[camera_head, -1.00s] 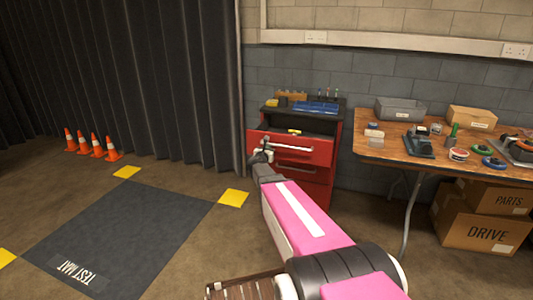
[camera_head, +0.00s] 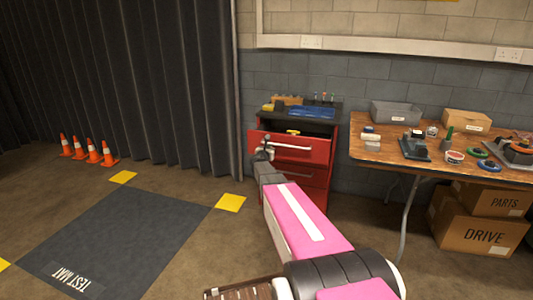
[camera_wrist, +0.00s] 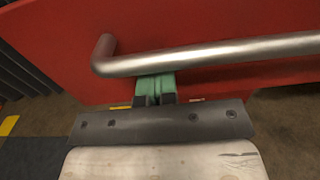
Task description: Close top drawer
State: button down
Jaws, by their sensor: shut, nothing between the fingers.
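The red tool cabinet (camera_head: 306,180) stands against the grey block wall. Its top drawer (camera_head: 315,152) is pulled out, with a yellow item visible inside. My gripper (camera_head: 265,150) is at the left part of the drawer front. In the wrist view the drawer front (camera_wrist: 225,80) fills much of the picture, with its silver bar handle (camera_wrist: 210,56) across it. The green fingertips (camera_wrist: 155,88) of my gripper are shut together and empty, just below the handle near its left end. I cannot tell whether they touch the handle or drawer front.
A wooden table (camera_head: 385,150) with bins and tools stands right of the cabinet, with cardboard boxes (camera_head: 484,232) under it. A dark curtain (camera_head: 140,80) hangs on the left. Orange cones (camera_head: 95,152) and a dark test mat (camera_head: 120,235) are on the left floor.

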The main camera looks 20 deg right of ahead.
jog(key=x, duration=2.2)
jog(key=shift+w+d, duration=0.2)
jog(key=shift+w, duration=0.05)
